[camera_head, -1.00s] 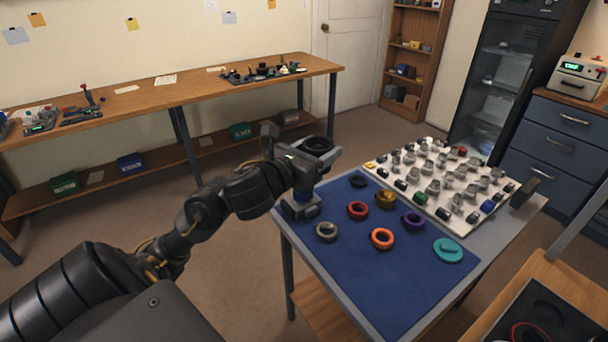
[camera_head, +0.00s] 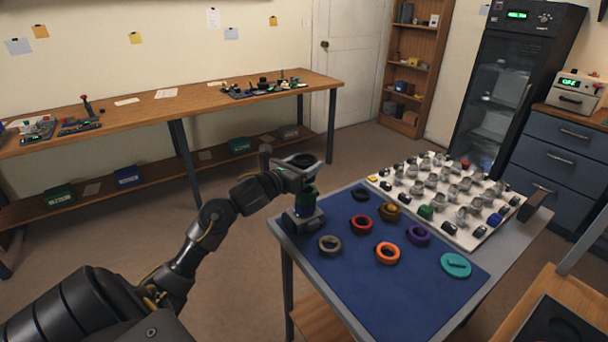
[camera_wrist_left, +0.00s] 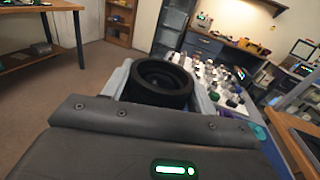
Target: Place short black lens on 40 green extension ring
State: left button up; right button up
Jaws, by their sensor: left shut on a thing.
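My left gripper (camera_head: 299,166) is shut on a short black lens (camera_head: 300,158), a wide black ring-shaped part with its opening facing up. The lens also shows between the fingers in the left wrist view (camera_wrist_left: 160,82). My right gripper is not in view.
The blue mat (camera_head: 365,290) holds several loose rings, among them a red (camera_head: 361,224), an orange (camera_head: 387,253), a purple (camera_head: 419,235) and a grey one (camera_head: 329,245). A teal disc (camera_head: 456,265) lies at its right. A white tray (camera_head: 462,239) of small parts stands behind.

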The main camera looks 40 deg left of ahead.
pick_arm(q)
jog(key=f, duration=0.3)
jog(key=shift+w+a+f+p, duration=0.1)
jog(key=shift+w+f+p, duration=0.1)
jog(key=shift+f+p, duration=0.2)
jog(key=shift+f, duration=0.25)
jog(key=o, duration=1.1)
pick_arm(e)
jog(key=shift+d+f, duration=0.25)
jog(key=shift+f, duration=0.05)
pick_arm(q)
jog(key=shift+s, duration=0.1)
